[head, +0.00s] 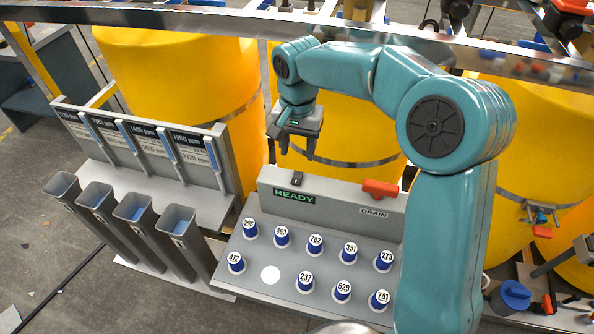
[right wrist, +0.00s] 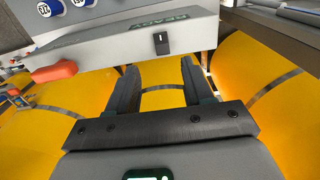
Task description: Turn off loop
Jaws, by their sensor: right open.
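A small black switch (head: 297,180) sits on top of the grey control box (head: 335,200), just above a green-lit READY sign (head: 294,196). The switch also shows in the right wrist view (right wrist: 161,43), with a small light mark on it. My right gripper (head: 297,152) is open and empty. It points down above and behind the switch, apart from it. In the right wrist view its two fingers (right wrist: 160,72) are spread, with the switch beyond the gap between them. My left gripper is not in view.
A red handle (head: 381,188) marked DRAIN is on the same box, right of the switch. Several numbered blue-and-white bottles (head: 282,237) stand on the grey deck in front, with one white empty spot (head: 271,275). Grey bins (head: 133,215) stand left. Yellow tanks (head: 180,65) stand behind.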

